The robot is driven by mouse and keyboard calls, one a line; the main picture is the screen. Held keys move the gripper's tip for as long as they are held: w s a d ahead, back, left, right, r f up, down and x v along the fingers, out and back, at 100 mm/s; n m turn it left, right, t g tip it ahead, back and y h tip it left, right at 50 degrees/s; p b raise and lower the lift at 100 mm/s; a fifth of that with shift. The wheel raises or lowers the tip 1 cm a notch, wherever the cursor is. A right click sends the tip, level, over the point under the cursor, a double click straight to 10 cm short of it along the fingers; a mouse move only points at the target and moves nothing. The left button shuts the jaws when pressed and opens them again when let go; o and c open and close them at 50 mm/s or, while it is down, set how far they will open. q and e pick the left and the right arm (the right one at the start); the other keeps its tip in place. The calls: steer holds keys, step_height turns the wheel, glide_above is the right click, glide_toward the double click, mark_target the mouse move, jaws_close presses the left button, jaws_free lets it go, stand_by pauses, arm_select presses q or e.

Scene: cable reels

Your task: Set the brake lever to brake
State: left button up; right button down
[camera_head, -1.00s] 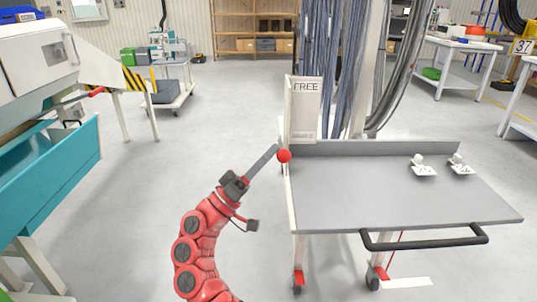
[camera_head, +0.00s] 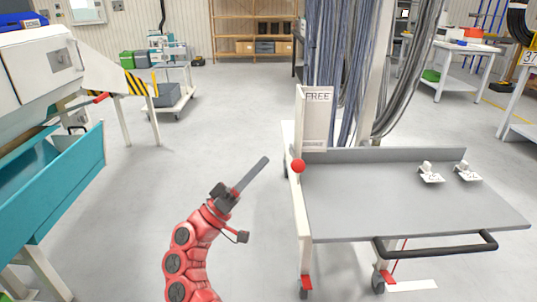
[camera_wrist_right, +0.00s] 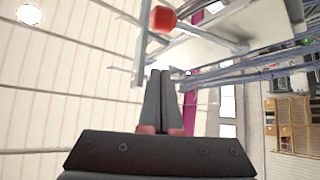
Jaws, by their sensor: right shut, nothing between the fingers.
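The brake lever's red knob (camera_head: 298,166) is at the left end of the grey cart, just below a white plate (camera_head: 316,120) lettered FREE. The lever's shaft is hard to make out, and no brake mark is readable. In the right wrist view the red knob (camera_wrist_right: 163,19) is at the top, beyond the fingertips. My right gripper (camera_head: 266,160) is shut and empty, left of the knob with a clear gap. Its two dark fingers (camera_wrist_right: 160,75) lie together in the wrist view. My left gripper is out of view.
The grey cart top (camera_head: 390,195) has a black handle (camera_head: 435,246) at its front and two small tagged white items at right. Cables hang behind it. A teal machine (camera_head: 55,190) stands at left. The floor between machine and cart is clear.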

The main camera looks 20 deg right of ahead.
steer(key=shift+w+v, duration=0.2)
steer(key=shift+v, duration=0.95)
steer(key=shift+w+v, duration=0.2)
steer(key=shift+v, duration=0.95)
steer(key=shift+f, duration=0.15)
